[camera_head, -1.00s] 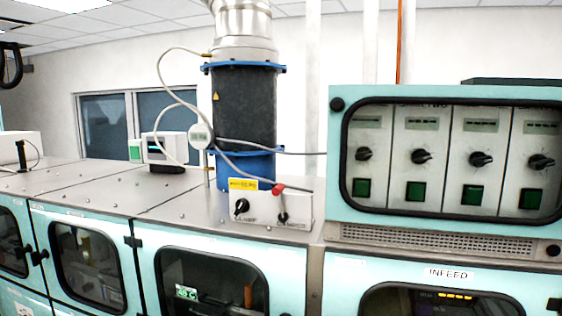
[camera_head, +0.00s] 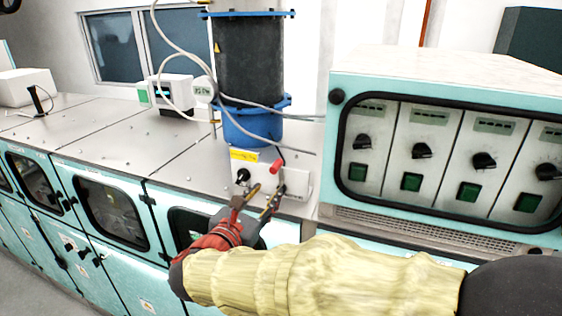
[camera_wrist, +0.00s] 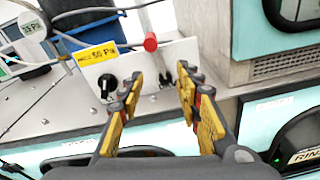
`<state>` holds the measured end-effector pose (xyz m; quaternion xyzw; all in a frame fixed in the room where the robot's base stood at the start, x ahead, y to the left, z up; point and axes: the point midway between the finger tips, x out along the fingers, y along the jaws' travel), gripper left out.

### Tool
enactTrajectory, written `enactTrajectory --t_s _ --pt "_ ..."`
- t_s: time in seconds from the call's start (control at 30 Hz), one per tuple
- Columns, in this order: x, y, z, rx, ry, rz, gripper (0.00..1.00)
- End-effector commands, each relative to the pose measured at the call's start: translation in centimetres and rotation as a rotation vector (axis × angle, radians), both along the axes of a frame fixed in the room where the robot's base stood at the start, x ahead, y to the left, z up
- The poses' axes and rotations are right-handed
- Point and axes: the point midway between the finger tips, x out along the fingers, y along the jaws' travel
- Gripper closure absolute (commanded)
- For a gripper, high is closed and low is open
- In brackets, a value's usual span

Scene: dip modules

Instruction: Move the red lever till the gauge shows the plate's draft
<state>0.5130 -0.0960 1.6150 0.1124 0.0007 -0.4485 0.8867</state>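The red lever (camera_head: 276,167) has a red knob on a dark arm on a small white control box; its knob also shows in the wrist view (camera_wrist: 150,42). The yellow plate (camera_head: 243,155) on the same box seems to read 55 Pa in the wrist view (camera_wrist: 97,54). The round white gauge (camera_head: 204,90) hangs by the blue-collared duct; its digits are too small to read surely, also in the wrist view (camera_wrist: 31,27). My gripper (camera_head: 260,194) is open and empty, its fingers apart, in front of the box and below the red knob, with a gap between the fingertips (camera_wrist: 160,80).
A black rotary knob (camera_head: 242,176) sits left of the lever on the box. The dark duct (camera_head: 248,65) stands behind it. A teal control cabinet (camera_head: 440,80) bounds the right side. The steel top (camera_head: 110,130) to the left is mostly clear.

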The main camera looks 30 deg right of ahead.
Motion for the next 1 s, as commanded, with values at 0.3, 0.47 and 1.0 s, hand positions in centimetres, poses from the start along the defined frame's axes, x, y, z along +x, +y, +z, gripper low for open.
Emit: enactTrajectory --t_s 0.3,0.47,1.0 --pt "0.9 -0.3 3.1 -0.194 0.084 0.026 0.65" --pt "2.1 -1.9 3.1 -0.193 0.085 0.023 0.65" --pt "5.3 -6.0 3.0 -0.19 0.081 0.027 0.65"
